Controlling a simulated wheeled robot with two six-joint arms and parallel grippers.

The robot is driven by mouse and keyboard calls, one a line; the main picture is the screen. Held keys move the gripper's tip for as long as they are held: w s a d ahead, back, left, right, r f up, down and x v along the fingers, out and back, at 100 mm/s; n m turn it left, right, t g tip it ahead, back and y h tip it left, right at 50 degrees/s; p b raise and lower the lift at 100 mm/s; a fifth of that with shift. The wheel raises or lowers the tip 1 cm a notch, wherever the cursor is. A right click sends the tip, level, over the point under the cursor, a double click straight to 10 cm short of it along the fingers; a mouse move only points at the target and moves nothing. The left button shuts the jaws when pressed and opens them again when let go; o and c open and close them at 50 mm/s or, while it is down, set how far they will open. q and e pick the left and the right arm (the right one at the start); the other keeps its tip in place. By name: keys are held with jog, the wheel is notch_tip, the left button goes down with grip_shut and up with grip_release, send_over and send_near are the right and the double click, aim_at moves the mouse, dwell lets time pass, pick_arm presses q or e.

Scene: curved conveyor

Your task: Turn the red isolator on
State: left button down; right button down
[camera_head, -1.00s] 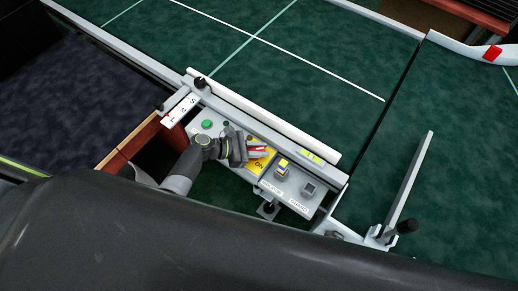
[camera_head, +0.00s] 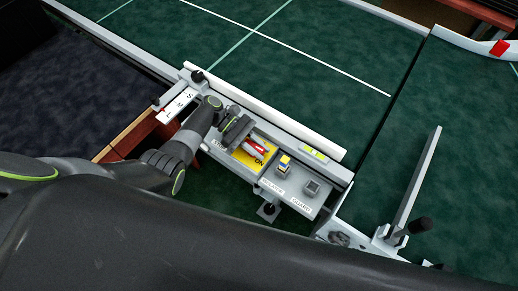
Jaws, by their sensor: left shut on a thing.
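The red isolator handle (camera_head: 257,148) sits on a yellow plate (camera_head: 247,158) marked "ON" on the grey control panel (camera_head: 303,201). My left gripper (camera_head: 247,141) comes in from the left over the panel and is shut on the red isolator handle. Its fingers cover part of the handle, so the handle's exact angle is hard to tell. My right gripper is not in view.
A white rail (camera_head: 275,118) runs behind the panel. A grey bar (camera_head: 415,180) stands to the right.

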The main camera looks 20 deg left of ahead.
pick_arm(q)
jog(key=shift+m+g, duration=0.3)
jog(key=shift+s, duration=0.1)
jog(key=c, duration=1.3)
grip_release()
jog(key=b+v, duration=0.4)
jog(key=v, duration=1.2)
jog(key=shift+w+a+r, duration=0.15)
jog(key=shift+w+a, duration=0.1)
jog(key=shift+a, duration=0.05)
jog(key=shift+w+a+r, duration=0.1)
jog(key=shift+a+r, duration=0.15)
jog(key=shift+a, duration=0.05)
jog(key=shift+f, duration=0.1)
